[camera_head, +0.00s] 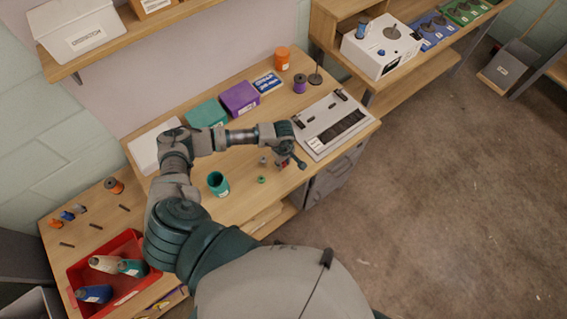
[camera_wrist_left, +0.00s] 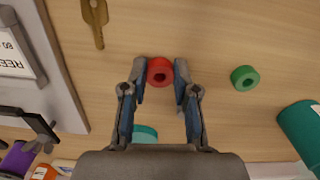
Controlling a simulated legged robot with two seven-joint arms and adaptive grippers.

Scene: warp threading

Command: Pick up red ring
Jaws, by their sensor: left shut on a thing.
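The red ring (camera_wrist_left: 160,72) lies between the two fingertips of my left gripper (camera_wrist_left: 161,84) in the left wrist view. The fingers are shut on its sides. In the head view my left gripper (camera_head: 284,162) is low over the wooden table, just left of the grey-and-white reed case, and the ring is mostly hidden there. A green ring (camera_wrist_left: 245,78) lies on the table apart from the gripper; it also shows in the head view (camera_head: 261,180). My right gripper is not in view.
A teal cup (camera_head: 218,184) stands left of the green ring. The reed case (camera_head: 332,124) is close on the right of the gripper. A brass-coloured tool (camera_wrist_left: 95,22) lies near it. Purple (camera_head: 239,98) and green (camera_head: 208,114) boxes stand behind.

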